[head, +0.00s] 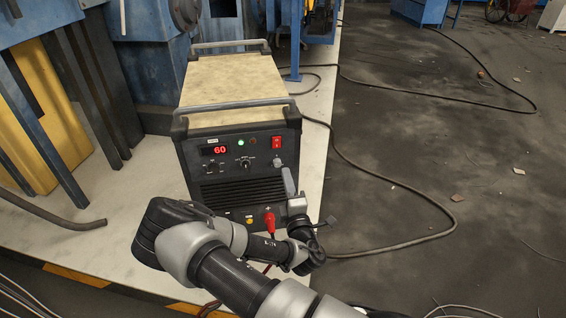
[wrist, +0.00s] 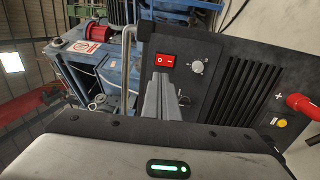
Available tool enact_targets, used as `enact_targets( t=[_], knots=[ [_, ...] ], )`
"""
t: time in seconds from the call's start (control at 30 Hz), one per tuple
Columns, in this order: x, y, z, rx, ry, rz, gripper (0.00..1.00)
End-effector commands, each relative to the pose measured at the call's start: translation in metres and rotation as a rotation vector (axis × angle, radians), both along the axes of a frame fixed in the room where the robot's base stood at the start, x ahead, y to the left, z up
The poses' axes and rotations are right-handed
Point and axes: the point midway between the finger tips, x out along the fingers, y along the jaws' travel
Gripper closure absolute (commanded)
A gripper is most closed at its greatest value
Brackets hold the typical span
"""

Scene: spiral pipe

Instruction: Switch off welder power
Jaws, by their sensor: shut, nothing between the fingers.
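The welder (head: 228,82) is a dark box with a worn tan top and metal handles. Its front panel carries a lit red display reading 60 and a lit green light (head: 240,142). The red power switch (head: 276,142) is at the panel's upper right; it also shows in the wrist view (wrist: 165,60), with white marks. Its rocker tilt is too small to tell. My gripper (head: 288,172) is shut and empty in front of the panel, below the switch. In the wrist view the closed fingers (wrist: 161,80) point toward the switch, apparently just short of it; contact cannot be told.
A red plug (head: 269,219) with a cable is low on the panel, near my arm. Blue machinery (head: 150,75) stands behind and left. A black cable (head: 400,184) curves over the open dark floor at right.

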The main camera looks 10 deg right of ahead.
Motion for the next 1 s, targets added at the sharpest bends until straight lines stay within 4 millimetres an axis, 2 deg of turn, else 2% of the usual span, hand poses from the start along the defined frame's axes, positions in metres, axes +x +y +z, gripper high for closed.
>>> enact_targets(
  t=[0.4, 0.6, 0.8, 1.0],
  knots=[
    [0.083, 0.001, 0.009, 0.003, -0.003, 0.002, 1.0],
    [0.115, 0.0, 0.014, 0.001, -0.002, 0.001, 1.0],
    [0.129, 0.0, 0.016, 0.001, 0.0, 0.001, 1.0],
    [0.131, 0.0, 0.016, 0.0, 0.001, 0.001, 1.0]
  ],
)
